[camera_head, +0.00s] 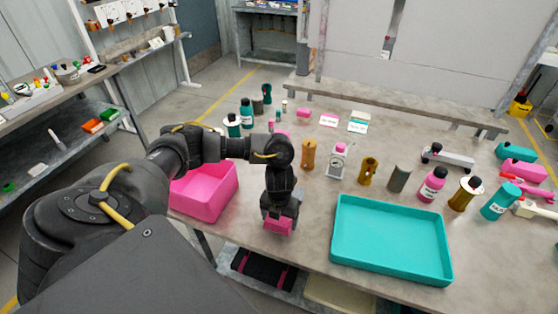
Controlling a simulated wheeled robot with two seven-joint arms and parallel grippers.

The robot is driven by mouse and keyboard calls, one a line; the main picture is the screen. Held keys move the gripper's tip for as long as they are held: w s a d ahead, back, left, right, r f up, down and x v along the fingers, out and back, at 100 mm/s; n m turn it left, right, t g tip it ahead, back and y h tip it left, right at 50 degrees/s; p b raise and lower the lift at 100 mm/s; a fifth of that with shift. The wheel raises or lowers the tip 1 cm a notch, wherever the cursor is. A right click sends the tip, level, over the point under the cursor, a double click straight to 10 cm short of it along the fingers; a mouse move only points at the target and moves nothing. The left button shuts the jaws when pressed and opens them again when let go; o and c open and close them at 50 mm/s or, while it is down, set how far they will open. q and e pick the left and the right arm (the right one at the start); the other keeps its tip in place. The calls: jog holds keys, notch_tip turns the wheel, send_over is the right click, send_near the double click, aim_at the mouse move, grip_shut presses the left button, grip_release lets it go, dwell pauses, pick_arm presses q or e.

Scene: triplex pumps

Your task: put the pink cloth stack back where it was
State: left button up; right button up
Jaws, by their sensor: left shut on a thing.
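My left gripper (280,214) points down over the near part of the table, between the pink bin and the teal tray. It is shut on a small pink folded bundle, which looks like the pink cloth stack (278,227). The fingers and wrist hide part of the stack. I cannot tell whether it touches the table top. My right gripper is not in view.
A pink bin (222,205) stands left of the gripper, partly behind my arm. A teal tray (392,278) lies to the right. Bottles, cylinders and a white dial scale (337,163) stand behind. Bare table (308,207) lies between gripper and tray.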

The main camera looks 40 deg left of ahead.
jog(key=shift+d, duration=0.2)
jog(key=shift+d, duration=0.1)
pick_arm(q)
jog(key=shift+f, duration=0.2)
jog(key=o, duration=1)
jog(key=shift+c, duration=0.2)
jog(key=shift+r, duration=0.55)
notch_tip(320, 180, up, 12)
jog(key=p, duration=0.1)
jog(key=shift+f+p, duration=0.25)
jog(key=shift+p, duration=0.15)
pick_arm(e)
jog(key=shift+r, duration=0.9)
